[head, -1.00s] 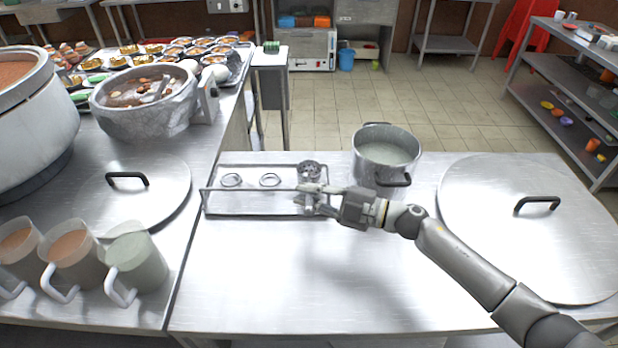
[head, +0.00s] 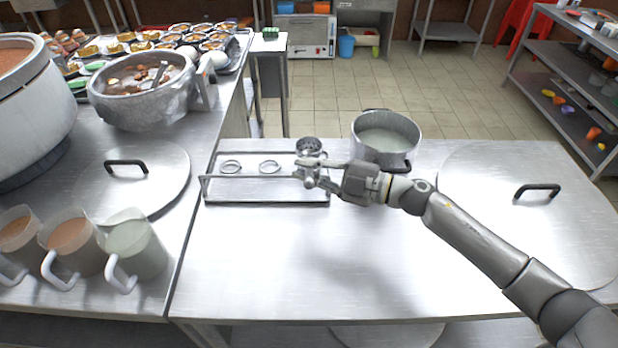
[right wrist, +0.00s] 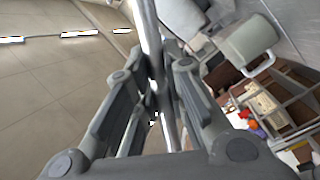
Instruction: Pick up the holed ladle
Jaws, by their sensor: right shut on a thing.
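The holed ladle (head: 308,146) shows its round perforated metal head at the right end of the wire rack (head: 228,203). My right gripper (head: 307,173) is just below that head, shut on the ladle's thin metal handle. In the right wrist view the handle (right wrist: 150,40) runs as a shiny rod between the two fingers (right wrist: 160,95). The lower handle is largely hidden by the fingers in the head view. My left gripper is not in view.
Two ring-shaped holders (head: 231,165) sit left in the rack. A pot of pale liquid (head: 385,163) stands just behind my right gripper. A large lid (head: 500,215) lies at right, another lid (head: 120,190) at left near mugs (head: 140,250). The front table is clear.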

